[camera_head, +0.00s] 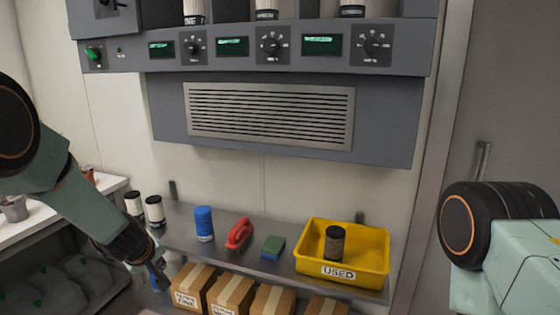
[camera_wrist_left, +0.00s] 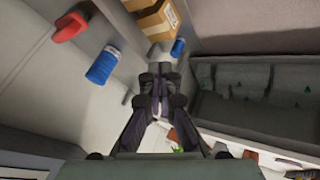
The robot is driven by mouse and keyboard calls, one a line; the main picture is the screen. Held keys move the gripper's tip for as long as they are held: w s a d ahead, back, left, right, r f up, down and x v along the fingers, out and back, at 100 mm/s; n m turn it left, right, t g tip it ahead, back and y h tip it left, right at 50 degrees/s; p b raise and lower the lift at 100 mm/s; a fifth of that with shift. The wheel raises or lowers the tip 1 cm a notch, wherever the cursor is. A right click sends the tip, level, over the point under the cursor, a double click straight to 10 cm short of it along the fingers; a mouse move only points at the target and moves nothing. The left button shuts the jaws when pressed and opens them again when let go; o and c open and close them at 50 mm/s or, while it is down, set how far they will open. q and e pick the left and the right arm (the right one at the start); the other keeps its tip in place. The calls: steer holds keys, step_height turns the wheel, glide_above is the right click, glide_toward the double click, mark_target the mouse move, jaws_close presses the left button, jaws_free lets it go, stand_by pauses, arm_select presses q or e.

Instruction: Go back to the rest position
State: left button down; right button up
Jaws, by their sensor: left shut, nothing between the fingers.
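My left gripper (camera_head: 158,275) hangs at the lower left of the head view, in front of the left end of the steel shelf. Its fingers are closed together with nothing between them. They also show closed in the left wrist view (camera_wrist_left: 160,84). My right arm comes in at the right edge of the head view; its gripper is out of the picture. A small blue thing (camera_wrist_left: 178,48) lies just beyond the left fingertips in the wrist view, beside a cardboard box (camera_wrist_left: 158,20); it looks apart from the fingers.
The steel shelf (camera_head: 185,238) holds two black-and-white canisters, a blue cylinder (camera_head: 204,223), a red object (camera_head: 239,233), a green-blue sponge (camera_head: 273,247) and a yellow USED bin (camera_head: 375,258) with a dark canister inside. Cardboard boxes (camera_head: 231,293) stand below. A control panel (camera_head: 400,52) overhangs.

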arm_select(q)
steer(key=s+d+f+m+g+y+b, duration=0.15)
steer(key=s+f+m, duration=0.35)
steer(key=s+f, duration=1.15)
steer(key=s+d+f+m+g+h+b, duration=0.1)
steer(key=s+d+f+m+g+b, duration=0.1)
steer(key=s, duration=1.2)
steer(key=s+d+f+m+g+h+b, duration=0.1)
steer(key=s+f, duration=0.5)
steer(key=s, duration=0.9)
steer(key=d+m+g+b, duration=0.1)
steer(key=d+g+b, duration=0.1)
steer(key=d, duration=0.1)
steer(key=shift+s+f+g+b, duration=0.2)
steer(key=shift+s+g+b, duration=0.1)
steer(key=shift+g, duration=0.05)
